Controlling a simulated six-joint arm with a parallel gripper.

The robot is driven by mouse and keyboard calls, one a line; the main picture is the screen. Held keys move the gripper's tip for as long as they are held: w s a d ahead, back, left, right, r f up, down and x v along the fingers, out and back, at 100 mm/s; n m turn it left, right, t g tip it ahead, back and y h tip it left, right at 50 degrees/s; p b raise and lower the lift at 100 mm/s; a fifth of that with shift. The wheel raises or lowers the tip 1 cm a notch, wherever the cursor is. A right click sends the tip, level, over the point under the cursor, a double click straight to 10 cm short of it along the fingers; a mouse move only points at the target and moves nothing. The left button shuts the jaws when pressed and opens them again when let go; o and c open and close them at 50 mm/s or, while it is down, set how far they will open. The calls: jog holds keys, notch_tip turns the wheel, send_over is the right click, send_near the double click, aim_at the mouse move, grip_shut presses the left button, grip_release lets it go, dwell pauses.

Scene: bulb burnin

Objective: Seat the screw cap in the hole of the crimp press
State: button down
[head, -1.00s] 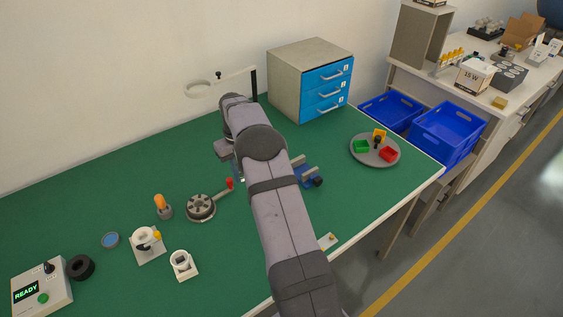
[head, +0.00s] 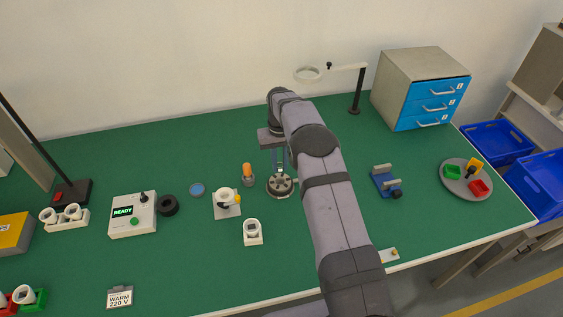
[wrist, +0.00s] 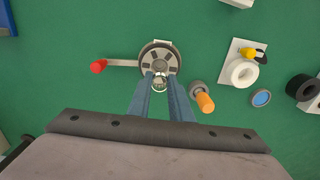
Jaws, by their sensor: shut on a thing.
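My gripper (wrist: 158,92) is shut on a small silvery screw cap (wrist: 160,82), held between the fingertips in the wrist view. The round grey device with dark radial segments, which looks like the crimp press (wrist: 160,62), lies just beyond the fingertips. Its lever ends in a red knob (wrist: 98,66). In the head view my gripper (head: 281,170) hangs over the far side of the crimp press (head: 280,186). The cap is too small to make out there. The cap appears near the press's near edge in the wrist view; its height above the hole cannot be told.
A white fixture (head: 227,204) and a white socket block (head: 253,232) stand nearby. A blue vise (head: 386,181) is to the right. The green table is clear behind the press.

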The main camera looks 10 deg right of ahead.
jog(key=shift+f+b, duration=1.7)
jog(key=shift+f, duration=1.1)
jog(key=shift+s+f+b, duration=0.1)
jog(key=shift+f+b, duration=0.35)
jog(key=shift+f, duration=0.15)
dwell(0.5)
jog(key=shift+r, duration=0.25)
dwell(2.8)
jog(key=shift+f, duration=0.25)
dwell(0.5)
jog(key=shift+r, duration=0.1)
